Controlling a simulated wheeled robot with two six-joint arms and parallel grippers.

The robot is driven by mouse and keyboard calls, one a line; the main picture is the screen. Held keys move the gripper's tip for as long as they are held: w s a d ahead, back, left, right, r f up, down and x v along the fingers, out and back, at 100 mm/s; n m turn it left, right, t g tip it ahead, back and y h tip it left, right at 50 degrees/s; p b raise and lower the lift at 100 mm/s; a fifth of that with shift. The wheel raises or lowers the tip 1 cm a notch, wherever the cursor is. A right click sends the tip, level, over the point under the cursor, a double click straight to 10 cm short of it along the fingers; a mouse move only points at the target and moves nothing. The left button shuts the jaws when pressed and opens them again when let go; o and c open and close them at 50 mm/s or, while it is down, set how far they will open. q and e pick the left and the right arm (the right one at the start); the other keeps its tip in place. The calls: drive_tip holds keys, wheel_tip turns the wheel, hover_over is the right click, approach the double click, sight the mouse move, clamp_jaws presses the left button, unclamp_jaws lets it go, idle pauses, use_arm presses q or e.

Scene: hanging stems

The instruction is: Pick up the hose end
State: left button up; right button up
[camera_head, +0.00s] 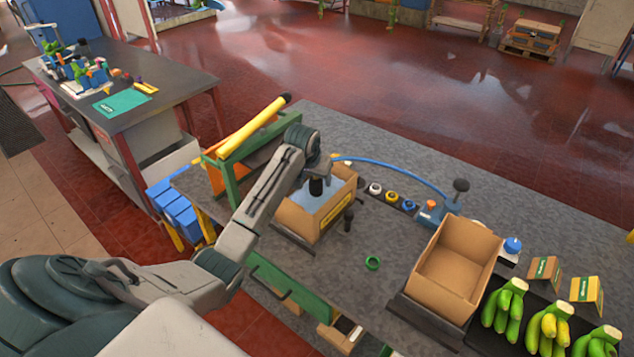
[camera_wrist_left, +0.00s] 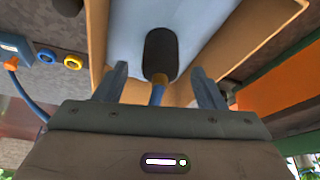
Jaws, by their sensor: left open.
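The hose end is a black, rounded tip (camera_wrist_left: 160,54) with an orange-yellow collar and blue hose below it in the left wrist view. In the head view it looks like the black cylinder (camera_head: 316,187) over the left cardboard box (camera_head: 335,211). My left gripper (camera_wrist_left: 159,82) is open, its two grey fingers apart on either side of the hose, with gaps showing. It is at the end of my left arm in the head view (camera_head: 318,170). The blue hose (camera_head: 400,169) arcs from a blue fitting on the right; its part near my wrist is partly hidden. My right gripper is not in view.
The left box has a pale blue inside. An empty cardboard box (camera_head: 427,263) stands to the right, with bananas (camera_head: 547,328) beyond it. The table's far strip is clear.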

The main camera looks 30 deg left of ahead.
sight(315, 180)
use_arm(q)
drive_tip(key=p+x, duration=0.1)
drive_tip(key=x, duration=0.1)
drive_tip(key=shift+f, duration=0.4)
drive_tip(key=shift+f+p, duration=0.2)
drive_tip(key=shift+p, duration=0.1)
drive_tip(key=shift+w+f, duration=0.15)
drive_tip(key=shift+f, duration=0.05)
drive_tip(key=shift+c, duration=0.2)
drive_tip(key=c, duration=1.1)
drive_tip(key=shift+r, duration=0.1)
drive_tip(key=shift+c, duration=0.8)
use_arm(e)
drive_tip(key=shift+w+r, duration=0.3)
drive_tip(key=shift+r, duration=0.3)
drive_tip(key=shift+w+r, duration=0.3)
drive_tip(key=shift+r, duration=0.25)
